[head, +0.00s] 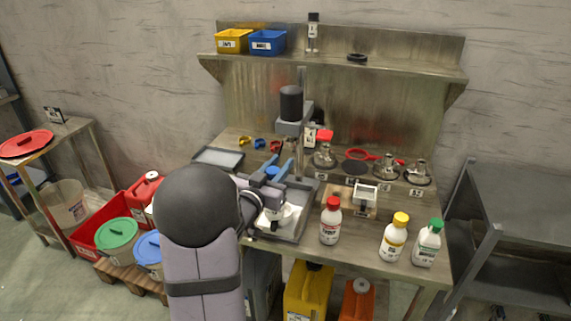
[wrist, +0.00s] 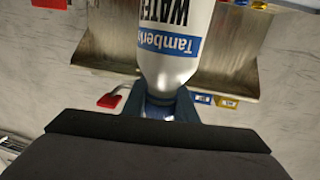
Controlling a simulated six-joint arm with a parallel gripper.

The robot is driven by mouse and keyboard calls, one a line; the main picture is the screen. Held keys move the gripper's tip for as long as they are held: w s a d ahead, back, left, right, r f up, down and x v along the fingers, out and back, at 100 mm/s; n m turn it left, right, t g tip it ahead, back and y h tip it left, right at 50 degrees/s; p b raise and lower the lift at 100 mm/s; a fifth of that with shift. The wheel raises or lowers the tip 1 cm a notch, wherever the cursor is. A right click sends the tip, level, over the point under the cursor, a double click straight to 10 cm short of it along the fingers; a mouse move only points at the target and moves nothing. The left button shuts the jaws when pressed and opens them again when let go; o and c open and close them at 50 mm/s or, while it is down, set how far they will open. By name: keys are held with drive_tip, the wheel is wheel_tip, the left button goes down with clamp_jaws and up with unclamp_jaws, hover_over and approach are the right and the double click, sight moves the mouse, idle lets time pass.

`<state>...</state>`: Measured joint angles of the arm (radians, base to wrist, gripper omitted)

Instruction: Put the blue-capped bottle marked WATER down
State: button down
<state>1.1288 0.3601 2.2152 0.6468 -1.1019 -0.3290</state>
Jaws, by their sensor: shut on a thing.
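The white bottle marked WATER (wrist: 175,40) has a blue label band and fills the top middle of the wrist view, with its lettering inverted. In the head view its blue cap (head: 272,172) shows between my fingers, and my wrist hides much of the rest. The bottle is roughly upright, above or in the grey tray (head: 302,228) on the metal bench (head: 350,255). I cannot tell whether its base touches anything.
Bottles with a red cap (head: 330,220), a yellow cap (head: 394,237) and a green cap (head: 428,242) stand along the bench's right front. A drill-like stand (head: 291,105) rises behind my gripper.

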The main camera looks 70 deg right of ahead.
drive_tip(key=shift+s+d+f+p, duration=0.15)
drive_tip(key=shift+d+f+p, duration=0.3)
drive_tip(key=shift+d+f, duration=0.5)
drive_tip(key=shift+s+d+f+p, duration=0.1)
drive_tip(key=shift+d+f+p, duration=0.3)
drive_tip(key=shift+d+f, duration=0.5)
drive_tip(key=shift+d+r, duration=0.1)
drive_tip(key=c, duration=1.4)
unclamp_jaws()
drive_tip(key=shift+c, duration=0.2)
drive_tip(key=w+a+b, duration=0.1)
drive_tip(key=a+b, duration=0.2)
drive_tip(key=a, duration=0.9)
drive_tip(key=shift+w, duration=0.25)
